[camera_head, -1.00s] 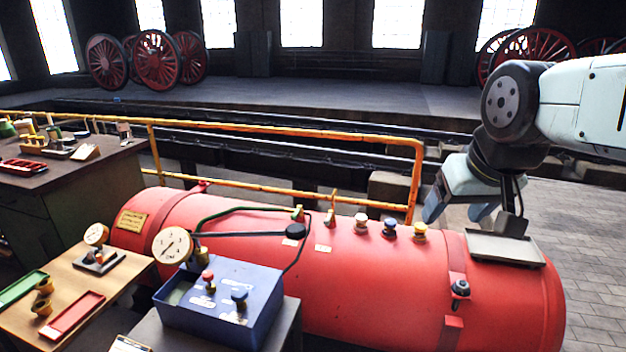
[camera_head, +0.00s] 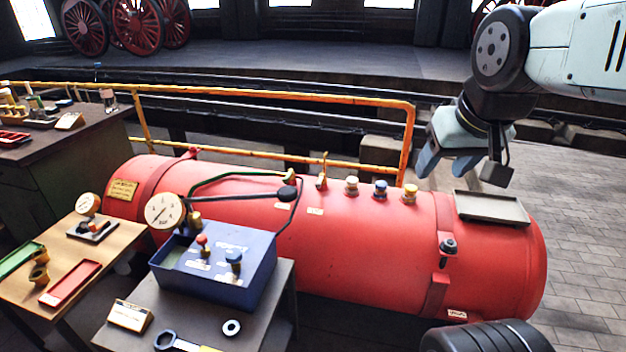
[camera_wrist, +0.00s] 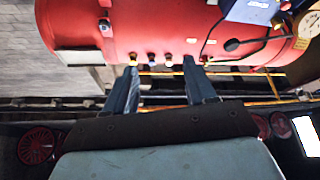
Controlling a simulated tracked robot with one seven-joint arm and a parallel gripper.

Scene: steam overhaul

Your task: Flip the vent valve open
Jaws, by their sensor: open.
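A red horizontal tank (camera_head: 370,255) carries several small fittings. Two brass fittings stand on its top: one (camera_head: 290,178) at the end of a green pipe, and one with a red part and an upright lever (camera_head: 322,180). A dark, knob-like fitting (camera_head: 448,246) sits on the tank's front right, with a small label (camera_head: 457,314) below. I cannot tell which is the vent valve; the labels are unreadable. My gripper (camera_head: 446,167) is open and empty, above and behind the tank's right part. In the wrist view its fingers (camera_wrist: 159,68) point towards the tank's capped fittings (camera_wrist: 151,59).
White, blue and yellow caps (camera_head: 381,190) line the tank top, left of a grey tray (camera_head: 491,207). An orange railing (camera_head: 280,128) runs behind. A blue box (camera_head: 215,265) with knobs and a gauge (camera_head: 166,211) stand in front. Paved floor (camera_head: 580,240) is clear at right.

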